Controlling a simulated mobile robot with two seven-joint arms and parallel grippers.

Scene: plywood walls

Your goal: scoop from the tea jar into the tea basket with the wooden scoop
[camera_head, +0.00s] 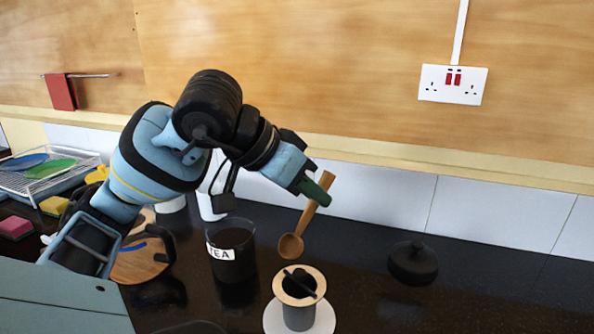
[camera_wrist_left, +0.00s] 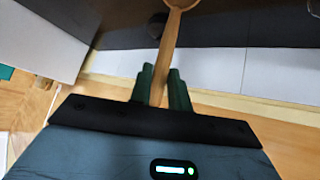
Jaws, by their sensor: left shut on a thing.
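My left gripper (camera_head: 316,187) is shut on the handle of the wooden scoop (camera_head: 304,216). The scoop hangs tilted, its bowl low and just above the tea basket (camera_head: 300,283), apart from it. Whether the bowl holds tea I cannot tell. The basket has a tan rim and a dark inside, with a dark bar across its top, and stands on a white disc (camera_head: 273,321). The dark tea jar (camera_head: 233,262), labelled TEA, stands open to the left of the basket. In the left wrist view the scoop (camera_wrist_left: 170,40) runs up from between the green fingertips (camera_wrist_left: 161,88).
A black lid (camera_head: 413,264) lies on the dark counter at the right. A round wooden board (camera_head: 138,262), a dish rack (camera_head: 50,178) and sponges (camera_head: 15,228) are at the left. A wall socket (camera_head: 452,85) is at the back. The counter right of the basket is mostly clear.

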